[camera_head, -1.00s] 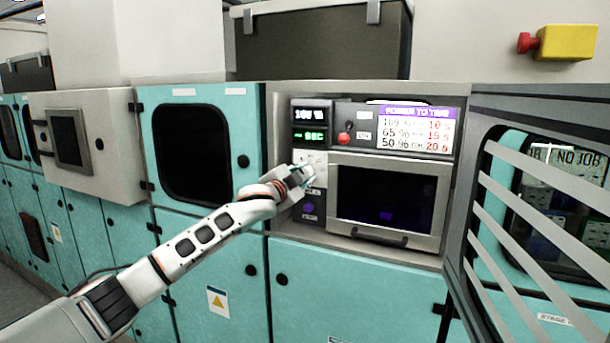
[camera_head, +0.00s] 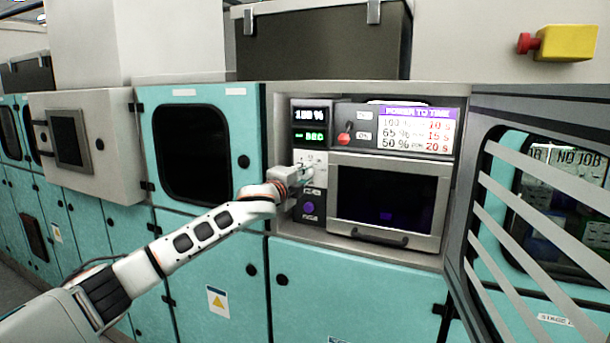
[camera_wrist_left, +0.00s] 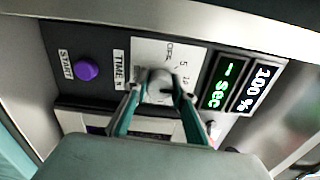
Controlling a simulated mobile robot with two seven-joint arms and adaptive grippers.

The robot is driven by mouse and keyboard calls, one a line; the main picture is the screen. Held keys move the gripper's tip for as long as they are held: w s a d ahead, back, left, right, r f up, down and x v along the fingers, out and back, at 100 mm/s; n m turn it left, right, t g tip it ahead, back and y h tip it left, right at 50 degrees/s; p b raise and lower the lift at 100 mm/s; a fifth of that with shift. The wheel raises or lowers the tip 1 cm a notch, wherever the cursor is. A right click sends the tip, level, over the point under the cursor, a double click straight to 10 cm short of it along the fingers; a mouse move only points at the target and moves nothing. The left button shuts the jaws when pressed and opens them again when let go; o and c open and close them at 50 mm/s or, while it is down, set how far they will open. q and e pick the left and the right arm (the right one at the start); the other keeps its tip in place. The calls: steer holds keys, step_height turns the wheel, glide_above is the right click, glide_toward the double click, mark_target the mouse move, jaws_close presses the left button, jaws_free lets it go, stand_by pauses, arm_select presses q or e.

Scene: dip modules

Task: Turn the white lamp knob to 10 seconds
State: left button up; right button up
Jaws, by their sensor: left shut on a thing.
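The white lamp knob (camera_wrist_left: 158,88) sits on a pale dial plate printed with OFF, 5 and 10, in the left wrist view. My left gripper (camera_wrist_left: 160,100) is shut on the knob, one finger on each side. The fingers and palm cover part of the knob and dial, so its pointer direction cannot be told. In the head view my left gripper (camera_head: 305,172) is at the dial panel, left of the dark window. The green display (camera_wrist_left: 221,85) reads "- SEC" and the white display (camera_wrist_left: 256,88) reads 100 %. My right gripper is not in view.
A purple START button (camera_wrist_left: 87,69) is beside the dial plate. A red-tipped switch (camera_head: 345,135) and a power-to-time chart (camera_head: 417,130) are above the dark-windowed drawer (camera_head: 386,205). A slatted open door (camera_head: 540,200) stands at the right.

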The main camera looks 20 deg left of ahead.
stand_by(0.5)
arm_select(q)
steer(key=o, duration=1.1)
steer(key=shift+s+a, duration=0.15)
steer(key=shift+s, duration=2.9)
steer(key=shift+s+a, duration=0.1)
steer(key=shift+s, duration=2.9)
